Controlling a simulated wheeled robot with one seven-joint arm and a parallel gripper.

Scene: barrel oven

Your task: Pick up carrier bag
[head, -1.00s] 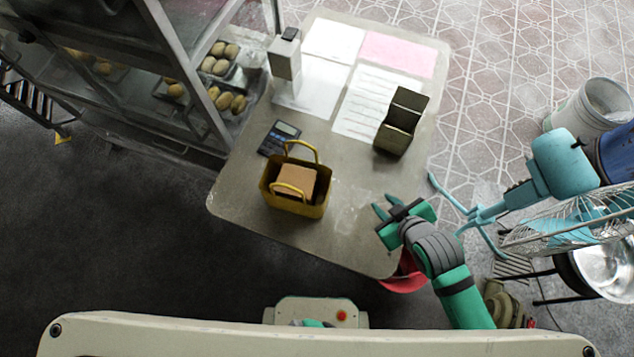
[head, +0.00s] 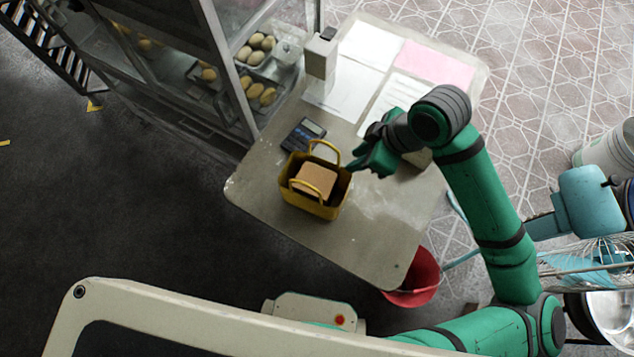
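The carrier bag (head: 328,210) is a small yellow-brown open-topped bag with two yellow loop handles. It stands upright on the grey table (head: 262,200), and a brown box (head: 316,179) sits inside it. My gripper (head: 354,165) is just to the right of the bag's far handle, above the table, with its fingers pointing left toward the bag. The fingers appear parted with nothing between them. From this view I cannot tell whether a fingertip touches the bag.
A grey box-shaped device (head: 321,58) and paper sheets (head: 366,48) are farther back. A glass cabinet with bread rolls (head: 262,94) borders the table's left. A red bucket (head: 418,278) stands below the front right edge.

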